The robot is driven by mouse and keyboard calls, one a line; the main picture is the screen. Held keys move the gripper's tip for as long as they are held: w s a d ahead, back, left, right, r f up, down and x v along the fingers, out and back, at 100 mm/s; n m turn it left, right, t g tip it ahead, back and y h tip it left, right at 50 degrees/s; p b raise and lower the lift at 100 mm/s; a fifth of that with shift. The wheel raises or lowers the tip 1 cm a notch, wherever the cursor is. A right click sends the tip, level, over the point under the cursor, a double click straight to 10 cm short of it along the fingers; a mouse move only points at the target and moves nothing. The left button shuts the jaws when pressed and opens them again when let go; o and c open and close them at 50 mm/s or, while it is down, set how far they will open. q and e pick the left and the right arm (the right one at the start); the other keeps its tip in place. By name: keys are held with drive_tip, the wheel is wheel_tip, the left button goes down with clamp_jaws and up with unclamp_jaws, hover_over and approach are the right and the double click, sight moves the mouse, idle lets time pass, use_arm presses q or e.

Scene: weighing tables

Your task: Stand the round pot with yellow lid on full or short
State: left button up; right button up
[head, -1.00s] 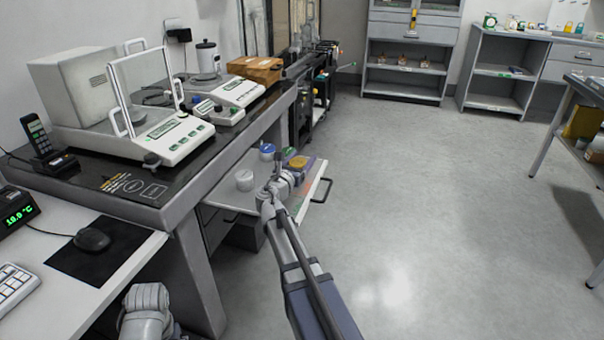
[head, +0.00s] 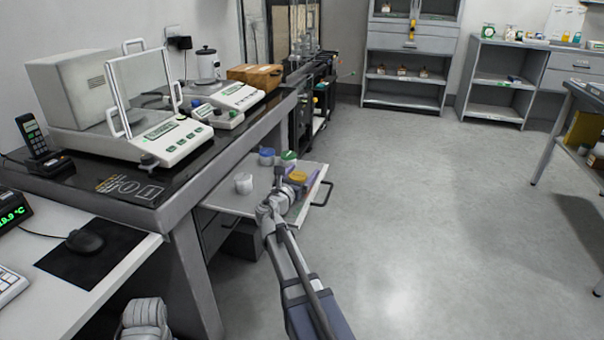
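The round pot with yellow lid (head: 299,178) is over the front part of the pulled-out drawer (head: 235,203) under the weighing table. My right gripper (head: 285,182) is at the pot's left side and appears shut on it; the fingertips are small and partly hidden. I cannot tell whether the pot touches the drawer surface. Coloured patches show beside and below the pot, but no label on them can be read. My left gripper is out of view; only part of my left arm shows at the bottom left.
A white pot (head: 243,184), a blue-lidded pot (head: 267,156) and a green-lidded pot (head: 289,156) stand on the drawer. The drawer's handle (head: 323,194) sticks out at the right. The weighing table (head: 190,195) borders the left. The floor (head: 420,200) to the right is clear.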

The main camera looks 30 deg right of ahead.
drive_tip(key=shift+o, duration=0.4)
drive_tip(key=shift+r, duration=0.1)
drive_tip(key=shift+s+a, duration=0.15)
drive_tip(key=shift+a, duration=0.05)
drive_tip(key=v, duration=1.1)
drive_tip(key=shift+s+a+r, duration=0.1)
drive_tip(key=shift+s+a, duration=0.05)
drive_tip(key=shift+a, duration=0.05)
